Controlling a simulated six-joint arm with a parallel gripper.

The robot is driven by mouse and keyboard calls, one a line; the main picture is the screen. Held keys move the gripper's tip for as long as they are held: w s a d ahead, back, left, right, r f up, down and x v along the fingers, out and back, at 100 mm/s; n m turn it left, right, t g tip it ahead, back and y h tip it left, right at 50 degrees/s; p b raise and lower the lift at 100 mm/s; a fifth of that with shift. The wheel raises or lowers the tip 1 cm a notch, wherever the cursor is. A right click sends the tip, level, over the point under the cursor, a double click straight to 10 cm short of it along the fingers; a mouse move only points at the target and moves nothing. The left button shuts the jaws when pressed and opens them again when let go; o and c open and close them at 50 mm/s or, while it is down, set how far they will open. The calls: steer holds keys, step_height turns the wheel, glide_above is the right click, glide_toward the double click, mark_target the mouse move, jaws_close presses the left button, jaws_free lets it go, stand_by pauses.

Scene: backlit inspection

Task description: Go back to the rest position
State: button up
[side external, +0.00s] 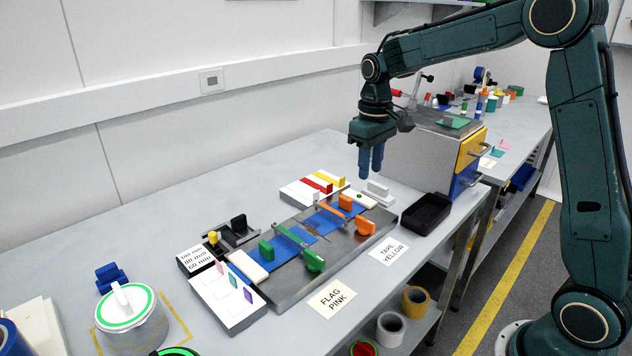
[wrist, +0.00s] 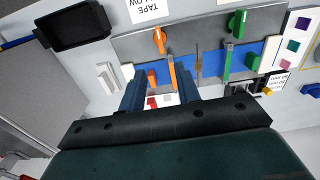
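My gripper (side external: 370,165) is in the air above the bench, near the back right end of the fixture plate, with its blue fingers pointing down. In the wrist view my gripper (wrist: 161,93) shows its two fingers apart, with nothing held between them. Beyond the fingertips lies the grey fixture plate (wrist: 205,17), with blue strips, orange clamps and green clamps. In the side view the fixture plate (side external: 290,290) lies flat on the bench, clear of my fingers. No rest position is marked in view.
A grey cabinet (side external: 415,155) with yellow and blue drawers stands close to the right of my gripper. A black tray (side external: 427,213) lies in front of it. A white block with red and yellow strips (side external: 300,193) is left of my gripper. The bench's back left is clear.

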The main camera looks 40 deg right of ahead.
steer(key=s+a+r+t, duration=0.3)
steer(key=s+a+r, duration=0.2)
steer(key=s+r, duration=0.5)
steer(key=s+a+f+t, duration=0.1)
steer(key=s, duration=0.7)
steer(key=s+a+f+t, duration=0.1)
steer(key=s+a+f, duration=0.1)
steer(key=s, duration=0.6)
steer(key=shift+s+a+f+t, duration=0.15)
steer(key=shift+a+f+t, duration=0.1)
steer(key=shift+t, duration=0.05)
